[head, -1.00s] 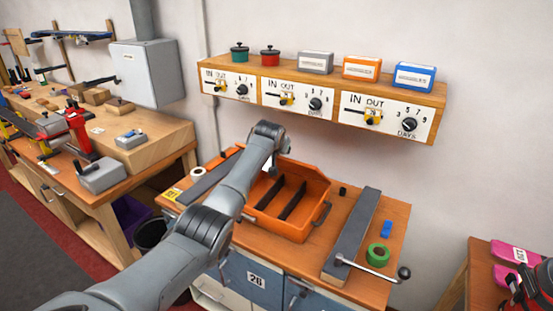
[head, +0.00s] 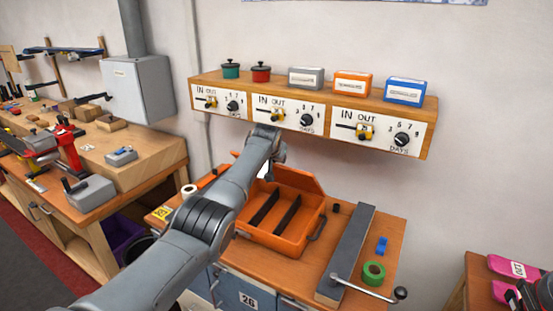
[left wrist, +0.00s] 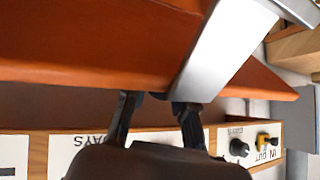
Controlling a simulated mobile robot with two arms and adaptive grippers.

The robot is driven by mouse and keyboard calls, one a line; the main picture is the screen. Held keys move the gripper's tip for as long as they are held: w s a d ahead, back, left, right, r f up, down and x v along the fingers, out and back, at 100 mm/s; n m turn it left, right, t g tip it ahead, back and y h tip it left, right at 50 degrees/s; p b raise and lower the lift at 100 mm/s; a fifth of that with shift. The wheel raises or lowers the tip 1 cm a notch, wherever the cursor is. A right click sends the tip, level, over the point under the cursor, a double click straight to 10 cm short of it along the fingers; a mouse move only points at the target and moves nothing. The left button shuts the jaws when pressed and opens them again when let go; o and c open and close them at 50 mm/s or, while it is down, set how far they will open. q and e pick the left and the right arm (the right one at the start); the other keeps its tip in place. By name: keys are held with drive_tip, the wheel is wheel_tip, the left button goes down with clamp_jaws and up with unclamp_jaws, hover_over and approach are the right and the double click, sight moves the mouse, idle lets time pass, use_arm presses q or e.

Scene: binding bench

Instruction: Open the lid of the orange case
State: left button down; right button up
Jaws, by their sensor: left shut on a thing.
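The orange case (head: 268,238) stands on the wooden bench in the head view. Its interior, with two dark dividers, is in plain view. Its orange lid (head: 300,180) stands raised at the back, and my arm hides the left part. In the left wrist view the lid (left wrist: 90,45) fills the top, with a silver metal strip (left wrist: 228,48) across it. My left gripper (left wrist: 155,100) is shut at the lid's edge, beside the strip; the exact contact is hard to see. In the head view its fingers are mostly hidden behind my arm. My right gripper is not in view.
A wall shelf with dials (head: 315,105) hangs close behind the raised lid. A long grey bar (head: 345,255), a crank handle (head: 370,287), green tape (head: 373,273) and a blue block (head: 381,246) lie right of the case. White tape (head: 189,191) lies left.

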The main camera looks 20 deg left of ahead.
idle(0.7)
use_arm(q)
drive_tip(key=c, duration=1.1)
unclamp_jaws()
drive_tip(key=shift+o, duration=0.2)
drive_tip(key=shift+r, duration=0.1)
drive_tip(key=shift+s, duration=0.25)
drive_tip(key=v, duration=1.1)
drive_tip(key=shift+s+d+r, duration=0.2)
drive_tip(key=shift+s+r, duration=0.05)
drive_tip(key=shift+r, duration=0.05)
drive_tip(key=shift+c, duration=0.2)
